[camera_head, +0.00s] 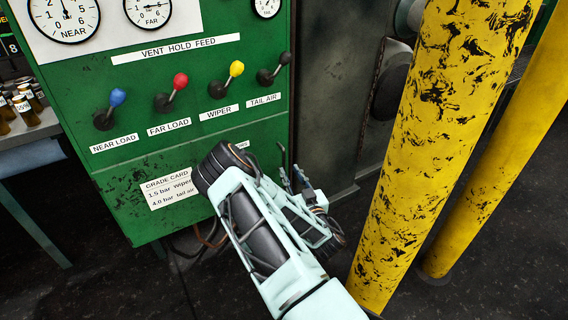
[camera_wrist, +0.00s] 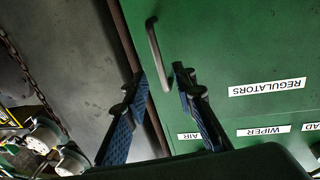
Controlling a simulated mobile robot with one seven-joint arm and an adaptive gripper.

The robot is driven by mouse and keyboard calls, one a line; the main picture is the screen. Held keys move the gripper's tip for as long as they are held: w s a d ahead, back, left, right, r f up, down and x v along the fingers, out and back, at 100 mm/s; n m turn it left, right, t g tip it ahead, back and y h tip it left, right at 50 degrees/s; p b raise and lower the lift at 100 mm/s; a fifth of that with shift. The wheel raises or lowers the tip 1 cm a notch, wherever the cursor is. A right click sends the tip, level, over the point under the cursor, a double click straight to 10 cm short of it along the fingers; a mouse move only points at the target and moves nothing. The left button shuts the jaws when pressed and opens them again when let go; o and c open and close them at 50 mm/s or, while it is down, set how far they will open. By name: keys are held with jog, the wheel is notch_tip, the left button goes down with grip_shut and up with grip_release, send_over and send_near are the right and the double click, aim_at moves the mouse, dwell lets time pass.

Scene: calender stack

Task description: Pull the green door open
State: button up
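The green door (camera_wrist: 235,50) carries a REGULATORS label that reads upside down in the wrist view. Its dark bar handle (camera_wrist: 153,50) stands near the door's edge. In the head view, the green door (camera_head: 120,185) is the lower front of the cabinet, partly hidden by my arm. My gripper (camera_wrist: 159,76) is open, its two blue-padded fingers apart. The handle's near end shows between the fingertips; I cannot tell whether they touch it. My gripper (camera_head: 297,181) also shows in the head view, near the cabinet's right edge.
Above the door are several levers, including a red one (camera_head: 180,82), and gauges (camera_head: 64,18). A yellow post (camera_head: 430,140) stands close right of my arm, with another yellow post (camera_head: 505,150) beyond. A bench with bottles (camera_head: 25,112) is at left.

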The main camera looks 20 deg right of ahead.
aim_at(284, 162)
jog(key=w+b, duration=0.1)
jog(key=w, duration=0.6)
grip_shut()
dwell(0.3)
